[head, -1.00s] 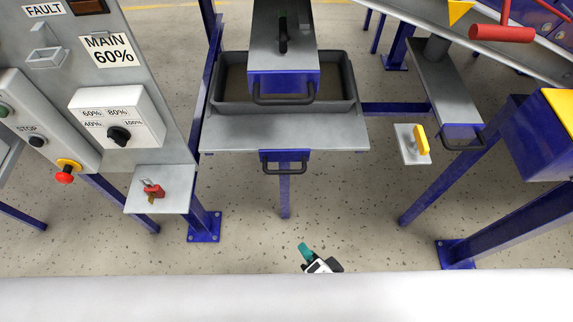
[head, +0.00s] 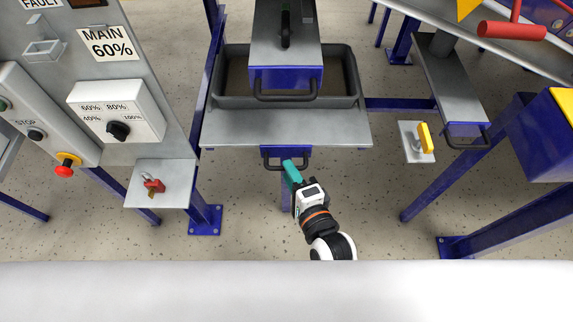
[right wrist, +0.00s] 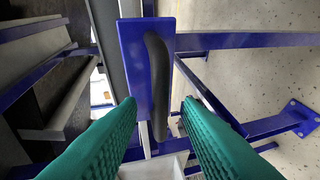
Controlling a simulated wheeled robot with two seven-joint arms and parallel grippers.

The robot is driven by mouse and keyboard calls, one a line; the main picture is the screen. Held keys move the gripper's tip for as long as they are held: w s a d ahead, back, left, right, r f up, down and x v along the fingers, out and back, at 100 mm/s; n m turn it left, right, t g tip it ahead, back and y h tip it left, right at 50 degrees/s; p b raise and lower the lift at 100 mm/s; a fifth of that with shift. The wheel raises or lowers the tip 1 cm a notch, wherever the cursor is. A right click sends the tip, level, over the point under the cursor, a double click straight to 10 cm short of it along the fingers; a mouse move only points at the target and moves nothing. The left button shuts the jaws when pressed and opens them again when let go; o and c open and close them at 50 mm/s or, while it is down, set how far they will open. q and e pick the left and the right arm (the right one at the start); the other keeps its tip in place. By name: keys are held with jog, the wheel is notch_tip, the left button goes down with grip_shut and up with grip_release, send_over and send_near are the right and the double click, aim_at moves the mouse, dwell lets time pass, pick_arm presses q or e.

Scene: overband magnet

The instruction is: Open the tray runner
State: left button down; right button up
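The tray runner (head: 284,128) is a grey plate with a small blue front and a black bar handle (head: 272,167) at its near edge. My right gripper (head: 289,168) reaches up to this handle from below, with teal fingers. In the right wrist view my right gripper (right wrist: 158,106) is open, and the black handle (right wrist: 157,75) on its blue front (right wrist: 133,60) lies ahead, in line with the gap between the fingers. I cannot tell whether the fingertips touch the handle. My left gripper is not in view.
A dark grey tray (head: 354,90) sits on the runner beneath a blue-fronted drawer (head: 285,76) with its own handle. A control panel with a dial (head: 118,130) and a red padlock (head: 153,184) stand left. A yellow lever (head: 426,138) and blue legs are right.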

jog(key=shift+x, duration=1.4)
grip_shut()
